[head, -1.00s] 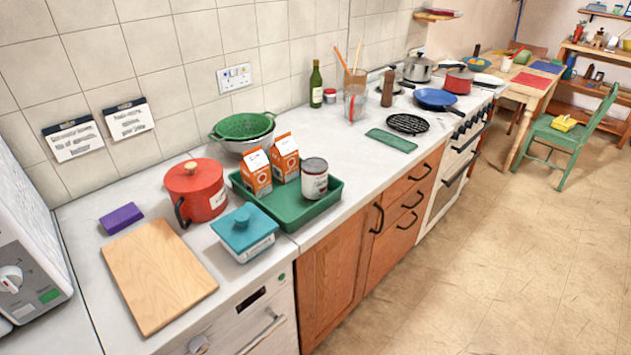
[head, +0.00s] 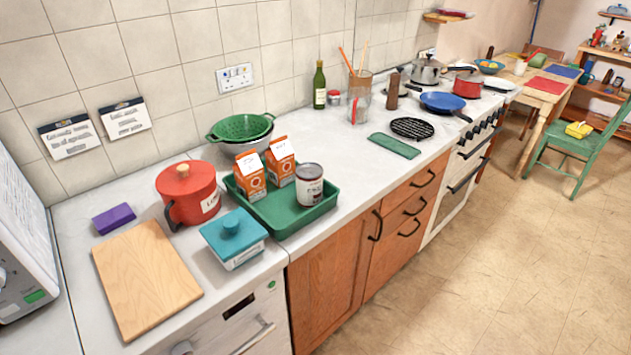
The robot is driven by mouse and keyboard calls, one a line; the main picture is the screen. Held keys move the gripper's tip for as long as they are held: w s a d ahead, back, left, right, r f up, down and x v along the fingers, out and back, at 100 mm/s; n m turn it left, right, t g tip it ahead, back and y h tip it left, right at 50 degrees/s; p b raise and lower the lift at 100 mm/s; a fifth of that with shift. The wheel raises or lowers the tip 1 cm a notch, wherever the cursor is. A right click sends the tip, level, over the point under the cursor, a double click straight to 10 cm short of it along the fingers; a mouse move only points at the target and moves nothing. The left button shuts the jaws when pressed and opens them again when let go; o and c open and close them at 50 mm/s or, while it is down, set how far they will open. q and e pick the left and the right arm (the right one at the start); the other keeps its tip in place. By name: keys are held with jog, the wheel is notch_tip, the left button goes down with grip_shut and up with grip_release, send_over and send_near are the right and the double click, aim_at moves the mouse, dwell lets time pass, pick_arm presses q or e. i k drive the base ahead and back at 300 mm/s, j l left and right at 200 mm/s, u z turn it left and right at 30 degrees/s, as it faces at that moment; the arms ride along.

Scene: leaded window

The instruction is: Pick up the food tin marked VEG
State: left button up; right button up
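A food tin (head: 309,185) with a grey lid, a pale upper band and a dark red lower part stands upright in the green tray (head: 290,226) on the counter. The lettering on its label is too small to read for certain. It stands at the tray's right end, beside two orange and white cartons (head: 281,163). Neither of my grippers is in view.
A teal lidded dish (head: 233,239), red pot (head: 187,194) and wooden board (head: 147,277) stand left of the tray. A green colander (head: 241,128) is behind it. A green mat (head: 394,146) lies to the right. Worktop between tray and mat is clear.

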aim_at(309, 175)
jog(key=i+l+u, duration=0.1)
jog(key=l, duration=0.25)
jog(key=i+l, duration=0.2)
jog(key=l, duration=0.2)
jog(key=i+l+u, duration=0.15)
jog(key=l, duration=0.2)
jog(key=i+l, duration=0.1)
jog(key=l, duration=0.3)
jog(key=i+l+u, duration=0.15)
jog(key=l, duration=0.25)
